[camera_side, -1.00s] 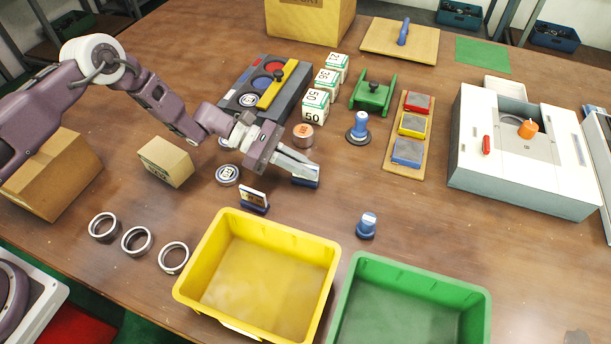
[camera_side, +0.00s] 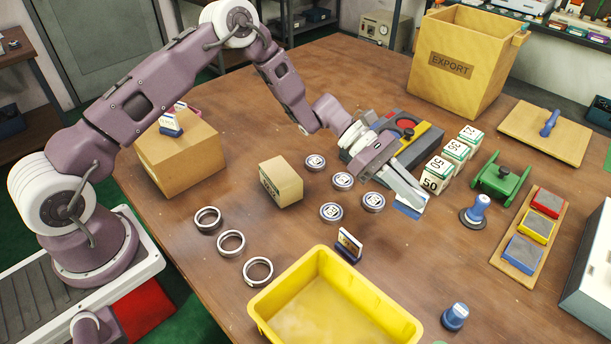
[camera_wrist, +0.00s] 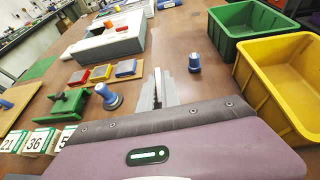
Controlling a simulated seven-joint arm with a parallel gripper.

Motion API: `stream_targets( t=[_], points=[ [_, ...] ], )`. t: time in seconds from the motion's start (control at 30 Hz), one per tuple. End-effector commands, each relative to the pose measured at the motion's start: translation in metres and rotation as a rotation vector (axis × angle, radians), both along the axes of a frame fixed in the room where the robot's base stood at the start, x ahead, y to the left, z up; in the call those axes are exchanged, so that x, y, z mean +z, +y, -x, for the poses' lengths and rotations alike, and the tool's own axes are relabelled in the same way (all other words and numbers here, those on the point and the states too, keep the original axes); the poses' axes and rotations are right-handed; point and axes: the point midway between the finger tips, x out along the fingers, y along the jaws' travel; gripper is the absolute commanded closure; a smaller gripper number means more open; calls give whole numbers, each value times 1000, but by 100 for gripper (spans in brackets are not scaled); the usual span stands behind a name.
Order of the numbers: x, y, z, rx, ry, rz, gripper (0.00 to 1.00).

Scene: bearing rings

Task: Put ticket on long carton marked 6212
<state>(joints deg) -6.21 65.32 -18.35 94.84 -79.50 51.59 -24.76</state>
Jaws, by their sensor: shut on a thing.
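My gripper (camera_side: 407,190) is shut on a small blue-edged piece (camera_side: 408,210), which looks like a ticket. Its face is mostly hidden by the fingers, and it is low over the table, contact unclear. In the wrist view the fingers (camera_wrist: 162,88) show, but the held piece is not clear. A similar ticket with a blue base (camera_side: 348,246) stands behind the yellow bin. Another lies on top (camera_side: 171,124) of the large brown carton (camera_side: 190,158). A smaller tan carton (camera_side: 281,182) sits left of my gripper; its marking is unreadable. I cannot make out 6212 anywhere.
Several round bearings (camera_side: 342,181) and open rings (camera_side: 231,243) lie on the table. The yellow bin (camera_side: 281,284) is in front; the green bin (camera_wrist: 247,35) shows in the wrist view. Numbered boxes (camera_side: 455,157), a green holder (camera_side: 500,180) and a blue-handled stamp (camera_side: 477,208) stand right.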

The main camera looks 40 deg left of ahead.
Motion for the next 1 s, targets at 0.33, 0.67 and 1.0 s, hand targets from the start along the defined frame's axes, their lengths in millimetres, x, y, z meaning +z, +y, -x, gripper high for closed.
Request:
stream_targets(
  t=[0.33, 0.67, 1.0],
  points=[
    [33, 176, 14, 172, -7, -8, 100],
    [62, 292, 78, 318, 2, 1, 100],
    [1, 297, 83, 326, 5, 4, 100]
  ],
)
